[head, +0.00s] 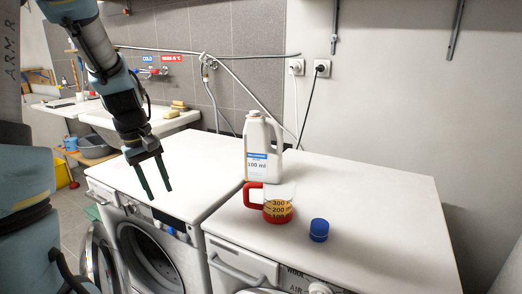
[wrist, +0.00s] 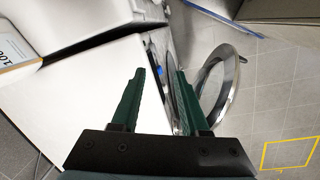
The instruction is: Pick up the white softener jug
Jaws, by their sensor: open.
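The white softener jug (head: 258,150) stands upright at the back left of the right-hand machine's top. My gripper (head: 158,192) is open and empty, fingers pointing down, near the front of the left-hand machine, left of and nearer than the jug. In the wrist view my gripper (wrist: 155,85) shows two green fingers apart with nothing between them. Part of a white labelled thing, apparently the jug (wrist: 15,45), shows at the upper left edge there.
A red measuring cup (head: 278,208) stands in front of the jug, with a blue cap (head: 319,230) to its right. The left machine's top (head: 180,160) is clear; its round door (head: 98,262) hangs open. A sink (head: 140,121) is behind. The right machine's right side is free.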

